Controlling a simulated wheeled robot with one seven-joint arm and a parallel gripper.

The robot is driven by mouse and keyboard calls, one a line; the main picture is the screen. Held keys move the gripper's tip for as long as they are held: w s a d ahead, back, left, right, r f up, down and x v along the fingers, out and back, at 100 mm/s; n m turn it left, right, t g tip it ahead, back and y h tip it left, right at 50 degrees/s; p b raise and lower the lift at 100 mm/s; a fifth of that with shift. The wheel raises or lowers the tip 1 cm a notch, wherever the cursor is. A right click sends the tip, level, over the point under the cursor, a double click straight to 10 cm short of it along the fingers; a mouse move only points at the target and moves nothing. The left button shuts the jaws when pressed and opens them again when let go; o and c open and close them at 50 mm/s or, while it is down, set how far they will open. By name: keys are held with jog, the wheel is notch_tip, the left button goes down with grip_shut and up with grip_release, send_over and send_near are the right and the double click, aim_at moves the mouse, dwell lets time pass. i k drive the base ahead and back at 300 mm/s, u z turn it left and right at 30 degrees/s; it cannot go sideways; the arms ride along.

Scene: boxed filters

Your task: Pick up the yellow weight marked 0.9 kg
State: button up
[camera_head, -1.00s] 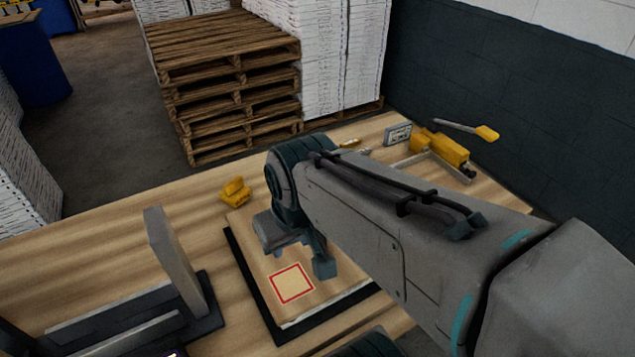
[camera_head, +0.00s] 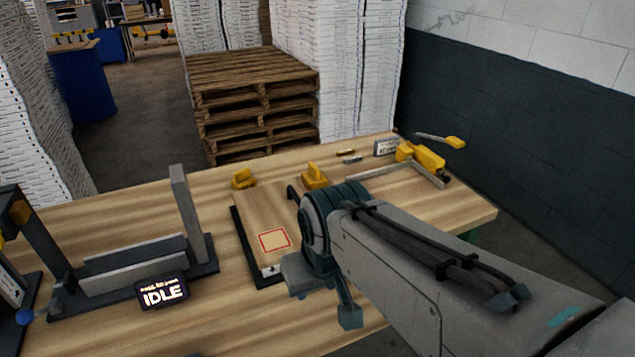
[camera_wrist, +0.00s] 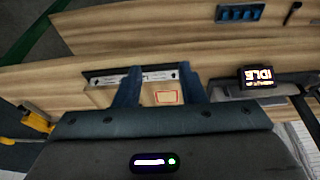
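Two yellow weights stand at the far side of the table in the head view: a left weight (camera_head: 243,179) and a right weight (camera_head: 314,176) behind my arm. No mark on either can be read, so I cannot tell which is 0.9 kg. My gripper (camera_head: 322,298) is in front of both, over the near right side of a flat cardboard box with a red square (camera_head: 258,215). In the wrist view my gripper (camera_wrist: 161,84) has its fingers apart with nothing held. The box (camera_wrist: 150,90) shows between and beyond them. No weight is clearly visible there.
A dark fixture with an upright plate (camera_head: 187,205) and an IDLE display (camera_head: 162,292) stand to the left. A yellow-handled tool (camera_head: 425,157) and a small sign (camera_head: 386,147) are at the back right.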

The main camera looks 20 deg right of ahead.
aim_at(314, 180)
jog(key=z, duration=0.45)
jog(key=i, duration=0.5)
jog(key=u, duration=0.1)
jog(key=k, duration=1)
jog(key=z, duration=0.9)
jog(key=i, duration=0.7)
jog(key=u, duration=0.55)
jog(key=i, duration=0.8)
jog(key=u, duration=0.75)
